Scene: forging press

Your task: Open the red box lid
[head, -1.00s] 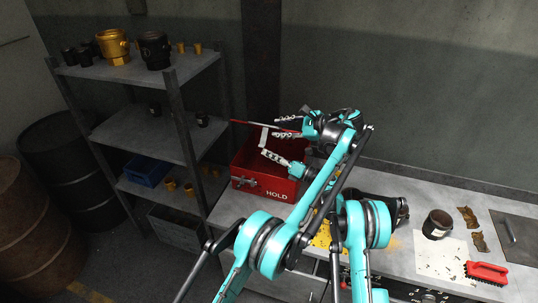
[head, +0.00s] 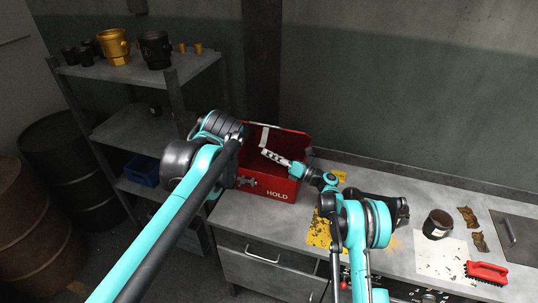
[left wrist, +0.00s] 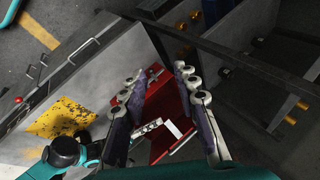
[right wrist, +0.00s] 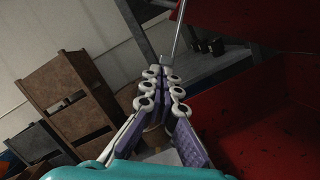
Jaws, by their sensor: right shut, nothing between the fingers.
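The red box (head: 268,184), marked HOLD with a latch on its front, stands at the left end of the bench. Its inside shows, and a red panel (head: 290,142) that looks like the raised lid rises at the back. In the right wrist view a red panel (right wrist: 255,18) stands above the box's red inside (right wrist: 285,110). My right gripper (head: 266,153) is shut and empty over the box opening. My left gripper (left wrist: 154,76) is open and empty, with the box (left wrist: 170,105) seen between its fingers. In the head view my left arm hides its fingers and part of the box.
A metal shelf (head: 125,75) with pots stands left of the bench. A dark jar (head: 437,224) and a red brush (head: 487,271) lie on the bench at right. A yellow sheet (head: 320,232) lies right of the box.

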